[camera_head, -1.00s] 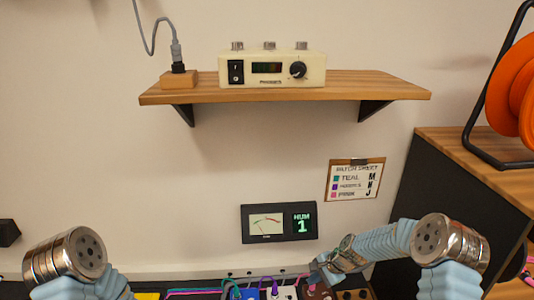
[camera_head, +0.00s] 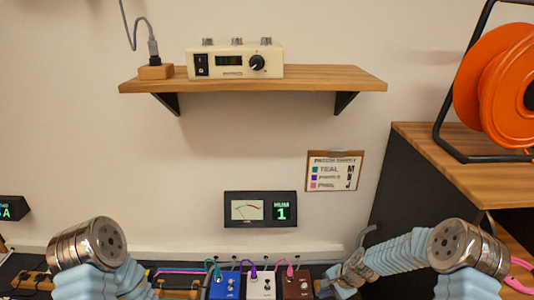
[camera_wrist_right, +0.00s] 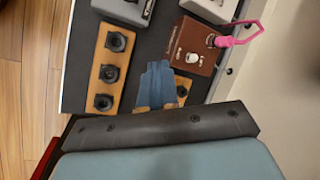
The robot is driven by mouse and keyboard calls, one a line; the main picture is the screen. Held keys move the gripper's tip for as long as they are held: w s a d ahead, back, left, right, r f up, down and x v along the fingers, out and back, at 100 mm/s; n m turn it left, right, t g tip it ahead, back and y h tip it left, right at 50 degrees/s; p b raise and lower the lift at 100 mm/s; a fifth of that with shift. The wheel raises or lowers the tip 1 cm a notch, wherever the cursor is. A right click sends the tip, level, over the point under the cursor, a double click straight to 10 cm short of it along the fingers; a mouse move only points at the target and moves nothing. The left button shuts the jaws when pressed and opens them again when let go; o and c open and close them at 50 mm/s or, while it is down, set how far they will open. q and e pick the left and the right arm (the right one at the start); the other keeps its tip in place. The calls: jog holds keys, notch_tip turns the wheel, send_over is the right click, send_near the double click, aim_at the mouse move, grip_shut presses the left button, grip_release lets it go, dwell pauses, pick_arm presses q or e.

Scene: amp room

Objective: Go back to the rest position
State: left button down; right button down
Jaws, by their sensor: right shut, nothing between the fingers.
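My right gripper (camera_head: 332,284) is low in the head view, just right of the brown pedal (camera_head: 297,286). In the right wrist view its blue fingers (camera_wrist_right: 156,82) are together and empty, above the dark board between the brown pedal (camera_wrist_right: 194,46) and a wooden block with black sockets (camera_wrist_right: 108,68). I cannot tell whether they touch anything. My left arm shows at the lower left of the head view; its gripper is out of view. A blue pedal (camera_head: 224,287) and a white pedal (camera_head: 261,287) stand left of the brown one. Teal, purple and pink plugs are at the three pedals.
A wooden shelf (camera_head: 330,76) holds a cream control box (camera_head: 236,64). A meter display (camera_head: 260,209) reads HUM 1, with a clipboard (camera_head: 334,171) beside it. A cabinet (camera_head: 440,150) with an orange reel (camera_head: 497,88) stands at the right.

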jog(key=s+a+f+n, duration=0.1)
jog(key=s+a+n, duration=0.1)
jog(key=s, duration=0.6)
jog(key=s+a+f+n+g, duration=0.1)
jog(key=s+n, duration=0.3)
jog(key=s, duration=0.5)
jog(key=s+a+f+n, duration=0.3)
jog(key=s+a, duration=0.1)
jog(key=s, duration=0.4)
jog(key=shift+s+n+g+h, duration=0.25)
jog(key=shift+n+g+h, duration=0.05)
jog(key=shift+d+f, duration=0.1)
dwell(0.4)
